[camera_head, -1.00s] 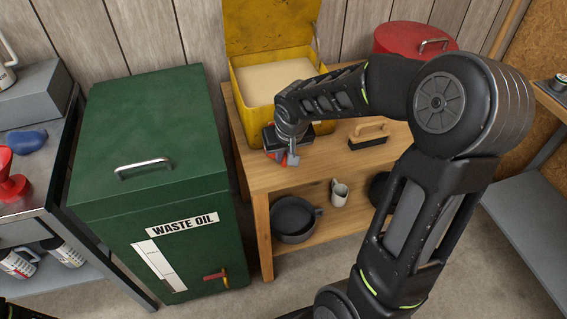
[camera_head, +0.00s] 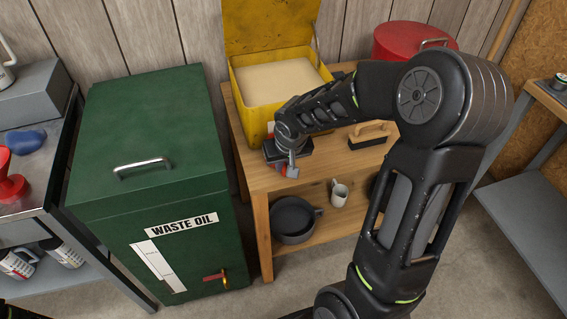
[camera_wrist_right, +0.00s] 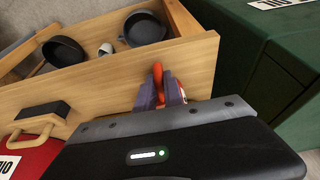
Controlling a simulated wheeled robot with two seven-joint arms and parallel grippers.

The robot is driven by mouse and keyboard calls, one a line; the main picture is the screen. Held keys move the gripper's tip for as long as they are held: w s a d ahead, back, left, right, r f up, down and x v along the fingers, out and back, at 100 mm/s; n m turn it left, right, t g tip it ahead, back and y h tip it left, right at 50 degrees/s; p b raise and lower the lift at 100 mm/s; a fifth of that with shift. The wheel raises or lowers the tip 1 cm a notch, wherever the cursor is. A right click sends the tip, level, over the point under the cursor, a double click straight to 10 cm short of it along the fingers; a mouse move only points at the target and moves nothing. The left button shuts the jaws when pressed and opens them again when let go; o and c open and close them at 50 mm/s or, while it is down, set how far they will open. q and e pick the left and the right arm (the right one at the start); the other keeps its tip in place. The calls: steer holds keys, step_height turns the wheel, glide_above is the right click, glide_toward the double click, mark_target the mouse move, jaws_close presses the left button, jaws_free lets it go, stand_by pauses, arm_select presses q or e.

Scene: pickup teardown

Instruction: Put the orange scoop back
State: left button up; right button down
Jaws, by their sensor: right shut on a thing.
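My right gripper (camera_head: 290,170) is at the front left edge of the wooden bench, in front of the open yellow bin (camera_head: 255,122). In the right wrist view its fingers (camera_wrist_right: 160,95) are shut on an orange piece, which I take to be the handle of the orange scoop (camera_wrist_right: 158,82). The rest of the scoop is hidden by the gripper, so I cannot tell whether it touches the bench. The yellow bin is filled with pale granules and its lid is up. My left gripper is not in view.
A green waste oil cabinet (camera_head: 150,190) stands close on the left. A wood-handled brush (camera_head: 369,136) and a red can (camera_head: 400,42) are on the bench (camera_head: 330,165). Black pans (camera_head: 292,222) and a white mug (camera_head: 340,193) sit on the shelf below.

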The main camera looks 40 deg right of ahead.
steer(key=c, duration=1.5)
jaws_free()
steer(key=shift+o, duration=0.2)
steer(key=p+v, duration=0.1)
steer(key=v, duration=1.1)
steer(key=s+a+f+n+g+y, duration=0.2)
steer(key=a+f+y, duration=0.2)
steer(key=a+f, duration=1.55)
steer(key=s+a+f, duration=0.4)
steer(key=s+f, duration=0.2)
steer(key=f, duration=0.1)
steer(key=s+a+f+g+y, duration=0.1)
steer(key=s+a+f, duration=0.3)
steer(key=s+f, duration=0.3)
steer(key=shift+f+y, duration=0.3)
